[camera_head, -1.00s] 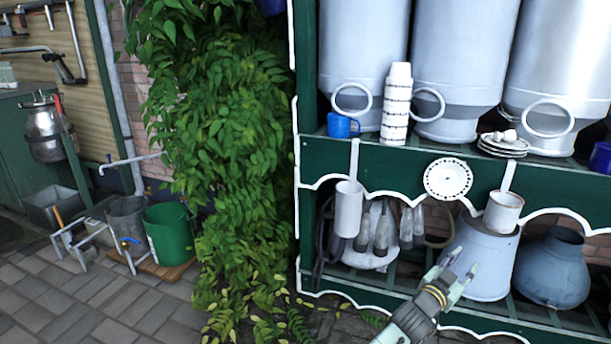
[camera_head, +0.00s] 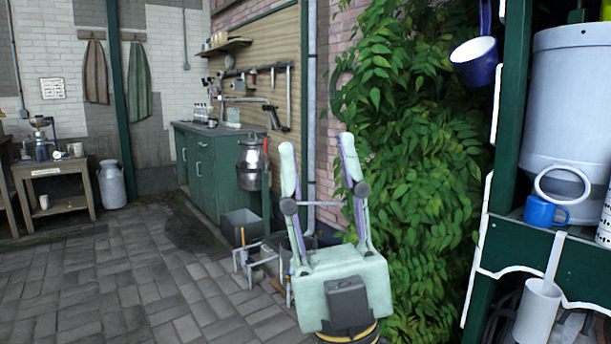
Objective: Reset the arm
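My gripper (camera_head: 318,160) shows large in the middle of the camera_head view, pointing up. Its two pale fingers stand wide apart with nothing between them, so it is open and empty. It is in front of the leafy climber and the brick wall, left of the green shelf (camera_head: 496,185). It touches nothing that I can see. The rest of my arm is mostly below the picture.
The shelf at right holds a blue mug (camera_head: 546,211) and a large grey churn (camera_head: 568,110). A blue-white pot (camera_head: 475,62) hangs beside it. A green cabinet (camera_head: 213,165), a wooden table (camera_head: 52,178) and a milk can (camera_head: 111,185) stand farther back. The paved floor at left is clear.

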